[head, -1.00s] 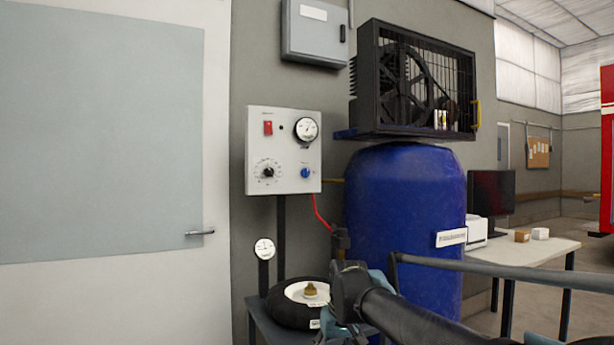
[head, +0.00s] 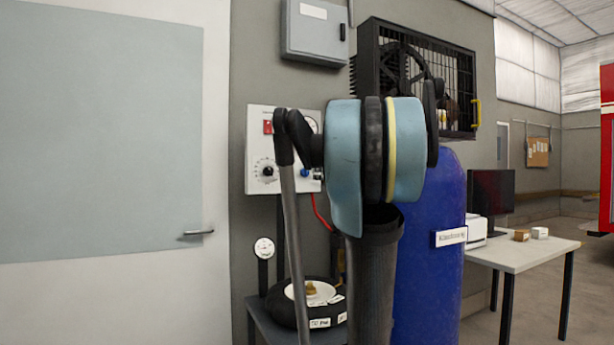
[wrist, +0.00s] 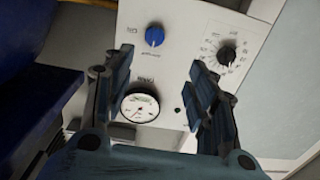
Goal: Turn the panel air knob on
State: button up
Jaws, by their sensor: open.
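The white control panel (head: 256,150) is on the grey wall, partly hidden by my arm in the head view. It carries a blue knob (head: 305,173) at lower right and a black knob (head: 267,170) with a printed scale at lower left. The wrist view shows the panel (wrist: 190,30) turned, with the blue knob (wrist: 154,36) near the top and the black knob (wrist: 227,54) at right. My gripper (wrist: 161,57) is open and empty in front of the panel; the blue knob shows beyond its fingertips, apparently apart from them. Lettering beside the knob is unreadable.
A round gauge (wrist: 140,103) and a small green light (wrist: 178,110) are between my fingers in the wrist view. A red switch (head: 268,127) is on the panel. A blue tank (head: 440,220) stands to the right. A tyre (head: 285,308) lies on a stand below.

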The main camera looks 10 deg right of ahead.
send_near(307, 171)
jog(key=x, duration=0.9)
jog(key=shift+w+a, duration=0.1)
jog(key=shift+w, duration=0.15)
jog(key=c, duration=1)
